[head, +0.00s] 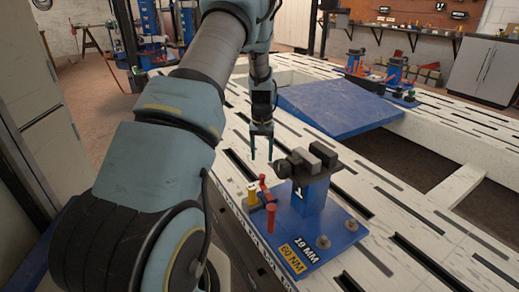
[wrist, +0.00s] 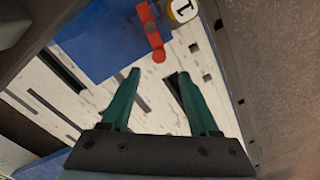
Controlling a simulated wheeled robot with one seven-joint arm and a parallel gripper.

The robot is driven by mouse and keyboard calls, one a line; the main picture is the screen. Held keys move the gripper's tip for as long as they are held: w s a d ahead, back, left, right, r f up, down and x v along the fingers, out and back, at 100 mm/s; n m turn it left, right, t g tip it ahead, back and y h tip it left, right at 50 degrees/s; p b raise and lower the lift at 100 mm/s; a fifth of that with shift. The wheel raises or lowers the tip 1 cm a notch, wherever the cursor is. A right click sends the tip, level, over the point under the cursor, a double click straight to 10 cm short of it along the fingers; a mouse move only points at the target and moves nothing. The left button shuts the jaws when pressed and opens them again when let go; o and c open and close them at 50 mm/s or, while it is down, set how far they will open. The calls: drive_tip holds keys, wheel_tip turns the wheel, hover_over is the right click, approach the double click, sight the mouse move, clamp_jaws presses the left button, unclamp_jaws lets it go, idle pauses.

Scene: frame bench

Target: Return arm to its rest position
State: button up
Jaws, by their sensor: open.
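My gripper (head: 261,144) hangs over the white slotted bench (head: 237,118) with its two green fingers pointing down. In the wrist view the fingers (wrist: 158,90) are apart, with nothing between them. In the head view my gripper is just left of and behind a blue clamp fixture (head: 311,200) with a dark clamp head. My arm reaches forward from the lower left and hides part of the bench.
The red part also shows in the wrist view (wrist: 152,38). A blue ramp plate (head: 335,108) lies behind. More fixtures (head: 396,73) stand at the far right.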

drive_tip(key=s+a+r+t, duration=0.1)
drive_tip(key=s+a+r, duration=0.4)
drive_tip(key=s, duration=0.3)
drive_tip(key=s+a+r+n, duration=0.1)
drive_tip(key=s+a+r, duration=0.4)
drive_tip(key=s, duration=0.3)
drive_tip(key=s+a+r+t, duration=0.1)
drive_tip(key=s+a+r, duration=0.45)
drive_tip(key=s, duration=0.25)
wheel_tip(320, 180, up, 18)
drive_tip(key=s+p, duration=0.1)
drive_tip(key=p, duration=1.7)
drive_tip(key=shift+d, duration=0.35)
